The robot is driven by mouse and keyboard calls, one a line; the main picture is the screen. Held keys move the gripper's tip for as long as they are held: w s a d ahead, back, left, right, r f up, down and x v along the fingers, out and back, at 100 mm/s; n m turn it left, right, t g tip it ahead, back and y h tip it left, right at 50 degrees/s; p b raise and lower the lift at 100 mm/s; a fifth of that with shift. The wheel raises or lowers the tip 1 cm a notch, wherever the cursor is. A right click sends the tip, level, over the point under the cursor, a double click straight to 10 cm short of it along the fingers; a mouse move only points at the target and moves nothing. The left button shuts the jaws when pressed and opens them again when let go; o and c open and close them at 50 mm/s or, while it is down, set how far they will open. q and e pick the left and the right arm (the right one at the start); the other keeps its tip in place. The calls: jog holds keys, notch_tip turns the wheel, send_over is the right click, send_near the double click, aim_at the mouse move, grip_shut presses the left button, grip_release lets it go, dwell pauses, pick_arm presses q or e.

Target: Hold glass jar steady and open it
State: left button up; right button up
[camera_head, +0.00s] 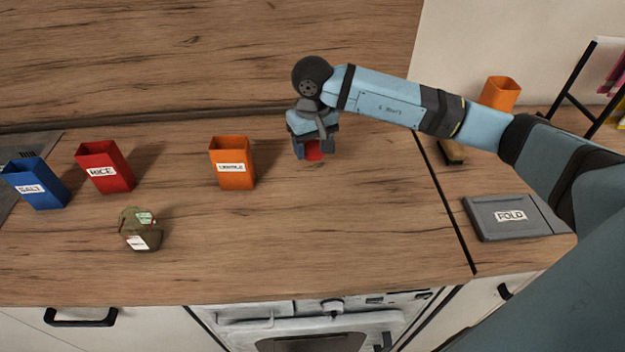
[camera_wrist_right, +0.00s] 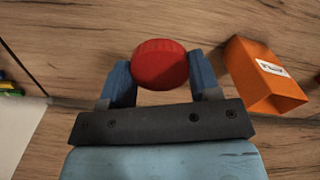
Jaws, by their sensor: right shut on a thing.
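My right gripper (camera_head: 313,149) is over the back of the counter, with its fingers on either side of a round red lid-like thing (camera_head: 315,153). The right wrist view shows this red thing (camera_wrist_right: 160,63) between the blue fingers of the gripper (camera_wrist_right: 160,80). I cannot tell whether a jar body is under it. A small olive-green container (camera_head: 140,229) with white labels stands at the front left of the counter, apart from the gripper. I cannot tell whether it is glass. My left gripper does not show.
An orange labelled box (camera_head: 232,163) stands left of my right gripper; it also shows in the wrist view (camera_wrist_right: 262,80). A red box (camera_head: 105,167) and a blue box (camera_head: 36,184) stand further left. A grey FOLD panel (camera_head: 508,218) lies right. The front middle counter is clear.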

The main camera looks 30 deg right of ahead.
aim_at(313, 190)
notch_tip(313, 190, down, 12)
jog(key=shift+f+p, duration=0.1)
jog(key=shift+p, duration=0.6)
jog(key=shift+f, duration=0.35)
jog(key=shift+f, duration=0.15)
jog(key=o, duration=1)
